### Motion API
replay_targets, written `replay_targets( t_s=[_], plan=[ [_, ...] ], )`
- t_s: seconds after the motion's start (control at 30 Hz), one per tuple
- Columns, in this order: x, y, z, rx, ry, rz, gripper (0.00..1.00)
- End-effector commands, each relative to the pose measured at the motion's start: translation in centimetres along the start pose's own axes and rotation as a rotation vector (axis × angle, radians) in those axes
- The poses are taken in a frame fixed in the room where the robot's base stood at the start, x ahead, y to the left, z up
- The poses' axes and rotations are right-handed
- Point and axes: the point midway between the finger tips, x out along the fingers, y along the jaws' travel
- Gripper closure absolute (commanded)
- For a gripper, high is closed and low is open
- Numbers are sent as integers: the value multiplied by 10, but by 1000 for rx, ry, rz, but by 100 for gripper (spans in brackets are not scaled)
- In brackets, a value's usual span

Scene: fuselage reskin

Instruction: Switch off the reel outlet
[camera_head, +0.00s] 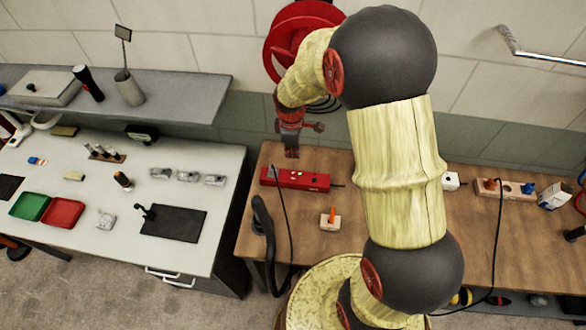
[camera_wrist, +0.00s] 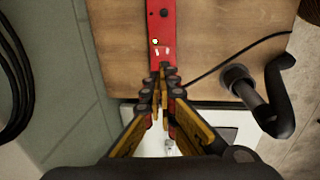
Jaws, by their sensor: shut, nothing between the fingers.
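A long red outlet box (camera_head: 312,181) lies on the wooden bench, with small light marks near its left end. It also shows in the wrist view (camera_wrist: 163,27), running up from my fingertips, with a small white spot and pale marks near its lower end. My gripper (camera_head: 291,155) is shut and empty, pointing down just behind the left part of the box in the head view. In the wrist view its fingertips (camera_wrist: 162,78) overlap the lower end of the box. I cannot tell whether they touch it. The switch itself is too small to make out clearly.
A red reel (camera_head: 283,45) hangs on the wall, partly hidden by my arm. A black cable crosses the box's left part. A wooden block with an orange peg (camera_head: 331,221) stands in front. A black curved handle (camera_head: 263,220) is at the bench's left edge. A grey workbench (camera_head: 100,215) stands left.

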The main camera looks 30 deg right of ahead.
Motion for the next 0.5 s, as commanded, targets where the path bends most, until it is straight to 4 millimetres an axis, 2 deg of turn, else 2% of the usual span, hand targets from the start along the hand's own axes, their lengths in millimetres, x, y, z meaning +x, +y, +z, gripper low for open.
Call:
replay_targets(
  t_s=[0.13,0.23,0.5],
  plan=[
    [6,0,0,0,-1,-1,100],
    [18,-1,0,0,-1,-2,100],
    [70,-1,0,0,-2,-3,100]
  ],
)
